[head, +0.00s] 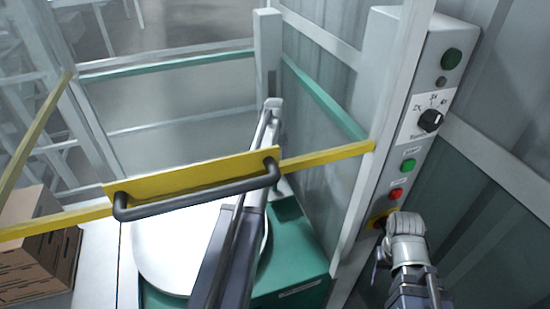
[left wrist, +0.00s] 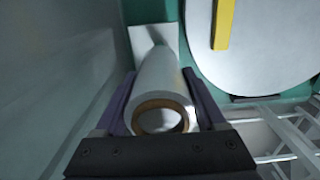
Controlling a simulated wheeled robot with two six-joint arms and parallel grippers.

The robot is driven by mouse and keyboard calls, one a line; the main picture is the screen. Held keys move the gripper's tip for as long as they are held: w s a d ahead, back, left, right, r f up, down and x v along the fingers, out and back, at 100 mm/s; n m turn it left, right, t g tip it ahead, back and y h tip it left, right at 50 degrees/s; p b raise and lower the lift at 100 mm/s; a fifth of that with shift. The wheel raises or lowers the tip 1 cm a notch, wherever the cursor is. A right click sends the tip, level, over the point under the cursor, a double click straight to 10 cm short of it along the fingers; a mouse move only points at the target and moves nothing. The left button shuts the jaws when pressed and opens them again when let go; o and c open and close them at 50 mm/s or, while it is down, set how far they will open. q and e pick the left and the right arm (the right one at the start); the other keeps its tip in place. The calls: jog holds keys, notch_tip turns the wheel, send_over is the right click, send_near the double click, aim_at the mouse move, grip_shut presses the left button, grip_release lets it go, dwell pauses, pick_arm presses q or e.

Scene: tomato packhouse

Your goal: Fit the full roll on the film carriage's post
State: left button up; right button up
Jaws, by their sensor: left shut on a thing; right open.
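The full roll (left wrist: 166,80) is pale, with a brown cardboard core (left wrist: 163,116) facing the camera in the left wrist view. My left gripper (left wrist: 160,92) is shut on it, one purple finger on each side. Beyond the roll's far end lies a white rectangular plate (left wrist: 142,34) against green; I cannot tell whether it belongs to the film carriage. The carriage's post is not seen. In the head view I cannot make out the roll. My right gripper (head: 406,228) is open and empty, close to the lower end of the control panel (head: 418,125).
A yellow bar (head: 200,174) with a black handle (head: 200,203) crosses in front of the white turntable (head: 165,250) and its green base (head: 300,257). A pale upright column (head: 267,48) stands behind. Brown cartons (head: 32,245) are at left. A corrugated wall (head: 490,90) bounds the right.

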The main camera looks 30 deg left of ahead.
pick_arm(q)
jog(key=shift+f, duration=0.25)
dwell(0.6)
jog(key=shift+f+b, duration=1.95)
jog(key=shift+b, duration=0.2)
jog(key=shift+f+b, duration=1.7)
jog(key=shift+b, duration=0.05)
jog(key=shift+f, duration=0.15)
jog(key=shift+f+b, duration=1.35)
jog(key=shift+b, duration=0.15)
jog(key=o, duration=1.2)
jog(key=shift+c, duration=0.2)
